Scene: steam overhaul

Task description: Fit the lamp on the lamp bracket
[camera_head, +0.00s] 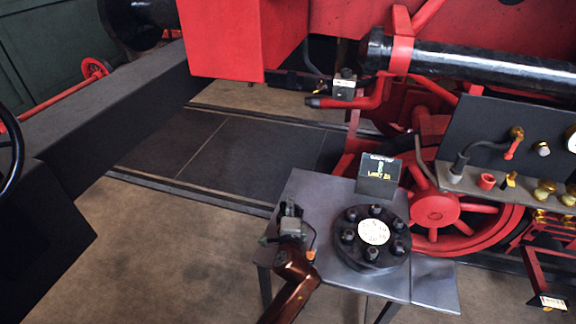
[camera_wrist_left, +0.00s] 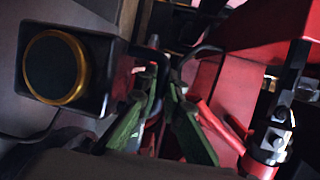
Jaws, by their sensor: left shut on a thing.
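The lamp (camera_wrist_left: 60,72), a dark box with a brass-ringed round lens, shows large at the left of the left wrist view. My left gripper (camera_wrist_left: 163,88) has its green fingers close together beside it, shut on the lamp; the exact grip point is dark and hard to make out. In the head view, my left gripper (camera_head: 291,208) is over the left part of the grey table, and the lamp cannot be told apart from it there. I cannot make out the lamp bracket for certain. My right gripper is not in view.
The grey table (camera_head: 330,195) carries a black round flange with several nuts (camera_head: 372,238) and a dark label card (camera_head: 378,177). Behind stand the red engine beam (camera_head: 235,45), a silver fitting (camera_head: 345,85) and red wheels (camera_head: 436,208). Floor left of the table is clear.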

